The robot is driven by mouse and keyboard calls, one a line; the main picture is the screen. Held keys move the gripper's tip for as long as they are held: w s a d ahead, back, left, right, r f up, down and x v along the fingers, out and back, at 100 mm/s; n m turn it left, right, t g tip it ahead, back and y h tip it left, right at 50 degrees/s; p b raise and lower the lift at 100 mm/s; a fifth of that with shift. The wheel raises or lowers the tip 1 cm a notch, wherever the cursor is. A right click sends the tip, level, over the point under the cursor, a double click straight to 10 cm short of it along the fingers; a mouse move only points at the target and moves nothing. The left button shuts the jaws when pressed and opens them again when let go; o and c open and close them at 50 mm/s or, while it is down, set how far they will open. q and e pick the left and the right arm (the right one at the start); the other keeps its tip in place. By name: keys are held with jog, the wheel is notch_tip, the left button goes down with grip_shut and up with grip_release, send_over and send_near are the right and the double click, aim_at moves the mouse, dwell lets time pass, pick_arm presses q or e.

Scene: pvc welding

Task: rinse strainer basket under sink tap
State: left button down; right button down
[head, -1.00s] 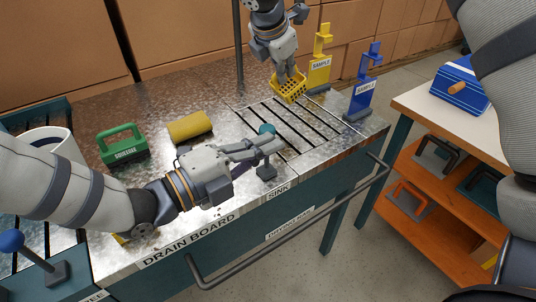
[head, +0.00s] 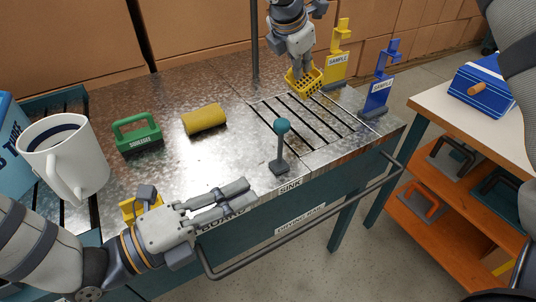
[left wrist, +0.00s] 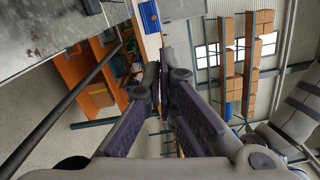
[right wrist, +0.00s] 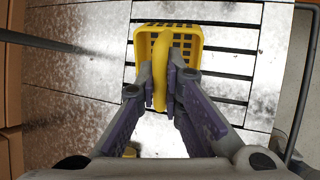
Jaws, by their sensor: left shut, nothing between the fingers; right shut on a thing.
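The yellow strainer basket (head: 306,80) hangs by its handle from my right gripper (head: 303,70), over the far end of the slotted sink grate. In the right wrist view, the fingers are shut on the yellow handle (right wrist: 161,60) of the basket. A lever with a teal ball knob (head: 281,126) stands upright at the sink's front edge, beside the SINK label (head: 290,186). My left gripper (head: 250,190) is shut and empty, low over the front edge of the drain board, left of the lever and apart from it. No running water shows.
Yellow (head: 338,60) and blue (head: 380,82) sample stands are right of the basket. A grey pole (head: 254,40) rises behind. A rail (head: 300,235) runs along the front.

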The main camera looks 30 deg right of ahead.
aim_at(281, 143)
jog(key=shift+r, duration=0.1)
pick_arm(q)
jog(key=w+d+r, duration=0.1)
jog(key=w+d, duration=0.4)
jog(key=d, duration=0.5)
jog(key=shift+w+r, duration=0.1)
jog(key=shift+w, duration=0.05)
jog(key=shift+w+r, duration=0.25)
jog(key=shift+w, duration=0.25)
pick_arm(e)
jog(key=shift+s, duration=0.1)
